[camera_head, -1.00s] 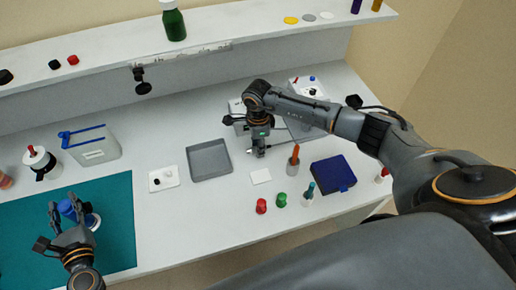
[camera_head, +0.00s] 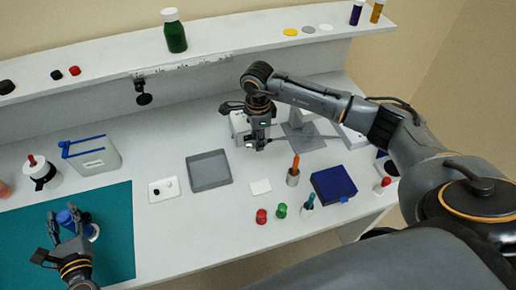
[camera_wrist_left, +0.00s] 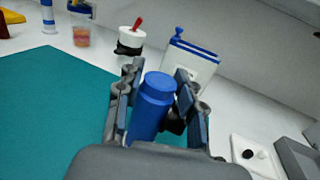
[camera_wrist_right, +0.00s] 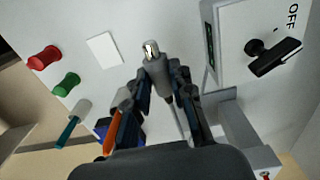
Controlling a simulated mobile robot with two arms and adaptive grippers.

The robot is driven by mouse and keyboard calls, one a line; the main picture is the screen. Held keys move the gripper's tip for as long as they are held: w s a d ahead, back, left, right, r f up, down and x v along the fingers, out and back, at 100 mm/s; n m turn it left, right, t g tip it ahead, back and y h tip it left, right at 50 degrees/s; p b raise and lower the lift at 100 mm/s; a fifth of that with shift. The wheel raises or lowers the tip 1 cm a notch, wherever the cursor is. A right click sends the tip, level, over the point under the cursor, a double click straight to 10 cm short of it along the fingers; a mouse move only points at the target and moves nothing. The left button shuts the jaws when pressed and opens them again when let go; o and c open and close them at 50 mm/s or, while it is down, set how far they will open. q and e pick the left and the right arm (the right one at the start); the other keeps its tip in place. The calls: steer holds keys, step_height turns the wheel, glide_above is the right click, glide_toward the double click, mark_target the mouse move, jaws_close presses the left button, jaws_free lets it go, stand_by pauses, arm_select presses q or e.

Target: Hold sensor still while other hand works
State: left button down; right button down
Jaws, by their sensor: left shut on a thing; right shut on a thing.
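A blue cylinder with a rounded cap (camera_wrist_left: 152,105), which may be the sensor, stands between the fingers of my left gripper (camera_wrist_left: 158,78). The gripper is shut on it over the teal mat (camera_head: 110,200). In the head view the blue cylinder (camera_head: 66,217) is partly hidden by the fingers. My right gripper (camera_head: 257,145) is at the middle of the bench, beside a pale box (camera_head: 238,124). In the right wrist view my right gripper (camera_wrist_right: 160,85) is shut on a grey cylindrical piece with a shiny metal tip (camera_wrist_right: 152,58).
A grey tray (camera_head: 208,170) and a white plate (camera_head: 163,189) lie between the grippers. Red (camera_head: 261,216) and green (camera_head: 281,210) caps, a cup with an orange handle (camera_head: 293,178) and a dark blue box (camera_head: 333,184) stand near the front edge. A shelf (camera_head: 120,78) runs behind.

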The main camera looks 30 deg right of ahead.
stand_by(0.3)
arm_select(q)
steer(key=c, duration=0.8)
jaws_free()
steer(key=shift+o, duration=0.2)
